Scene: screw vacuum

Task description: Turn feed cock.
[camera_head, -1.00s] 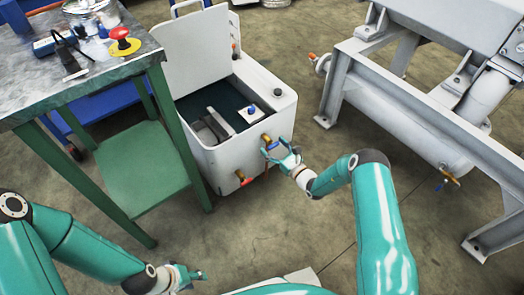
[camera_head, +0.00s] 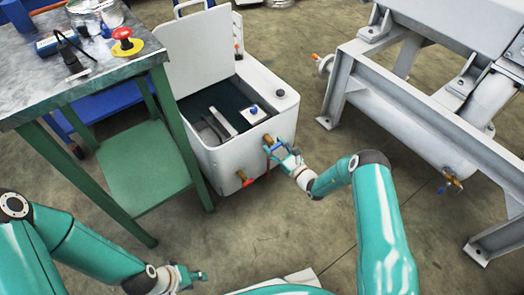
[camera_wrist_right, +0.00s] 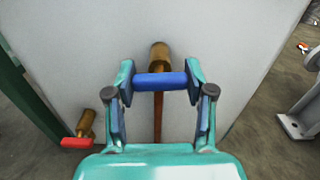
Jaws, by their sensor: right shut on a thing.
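A white tank (camera_head: 245,150) with an open lid stands beside the green workbench. A brass cock with a blue handle (camera_wrist_right: 160,81) sticks out of its front wall. In the right wrist view the blue handle lies crosswise. My right gripper (camera_head: 273,147) is shut on this handle, with a finger at each end; it also shows in the right wrist view (camera_wrist_right: 160,88). A reddish-brown streak runs down below the brass body (camera_wrist_right: 159,56). A second brass cock with a red handle (camera_head: 247,182) sits lower on the tank. My left gripper (camera_head: 190,276) is low at the bottom, jaws unclear.
The green workbench (camera_head: 150,165) stands left of the tank, with a red emergency button (camera_head: 127,43) on top. A grey steel frame (camera_head: 395,110) stands at the right, with another blue-handled valve (camera_head: 452,180). The floor between tank and frame is clear.

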